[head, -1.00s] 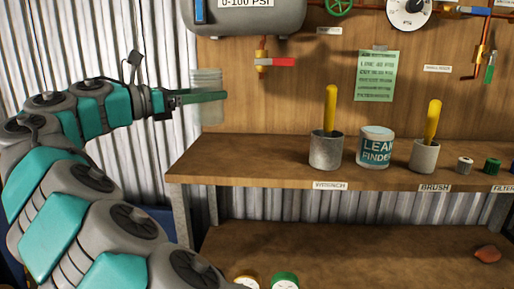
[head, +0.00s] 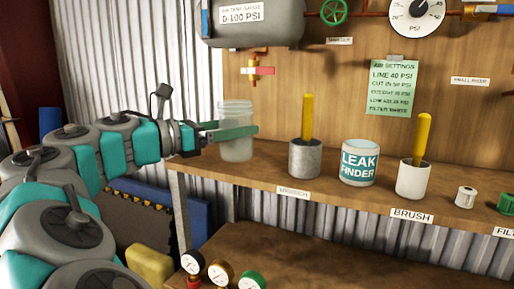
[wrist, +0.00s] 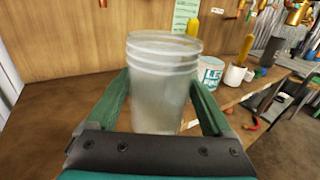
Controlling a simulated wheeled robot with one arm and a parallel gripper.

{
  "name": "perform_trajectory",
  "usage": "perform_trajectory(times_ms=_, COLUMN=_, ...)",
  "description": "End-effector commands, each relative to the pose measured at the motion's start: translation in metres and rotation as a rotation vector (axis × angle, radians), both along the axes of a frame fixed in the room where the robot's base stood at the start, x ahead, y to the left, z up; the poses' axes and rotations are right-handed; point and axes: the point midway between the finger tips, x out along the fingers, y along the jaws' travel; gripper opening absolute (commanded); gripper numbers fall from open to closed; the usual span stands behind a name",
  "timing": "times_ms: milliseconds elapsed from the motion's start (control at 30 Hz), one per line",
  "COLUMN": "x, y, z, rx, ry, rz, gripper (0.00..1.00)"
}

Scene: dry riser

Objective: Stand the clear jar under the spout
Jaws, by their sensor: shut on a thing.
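The clear jar (head: 236,148) is upright, with a ribbed neck. My gripper (wrist: 160,88) is shut on it, one green finger on each side; the gripper also shows in the head view (head: 236,130). In the head view the jar is over the left end of the wooden shelf (head: 275,152); I cannot tell whether its base touches the wood. The brass spout (head: 251,77) with a red-handled valve (head: 264,71) hangs below the grey tank (head: 255,25). In the head view the jar is below the spout and slightly left of it.
On the shelf to the right stand a grey cup (head: 304,158) with a yellow handle, the leak finder tin (head: 359,163) and a white brush cup (head: 412,181). Several gauges (head: 218,274) are below. The shelf between jar and grey cup is clear.

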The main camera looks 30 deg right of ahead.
Motion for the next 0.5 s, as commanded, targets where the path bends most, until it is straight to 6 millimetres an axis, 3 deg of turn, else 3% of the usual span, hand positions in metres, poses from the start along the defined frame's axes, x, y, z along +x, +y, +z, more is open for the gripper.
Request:
perform_trajectory(times_ms=200, x=0.042, y=-0.037, z=-0.007, rx=0.003, ry=0.002, rz=-0.001, gripper=0.23)
perform_trajectory(times_ms=500, x=0.089, y=-0.08, z=-0.012, rx=0.002, ry=0.0, rz=-0.003, gripper=0.23)
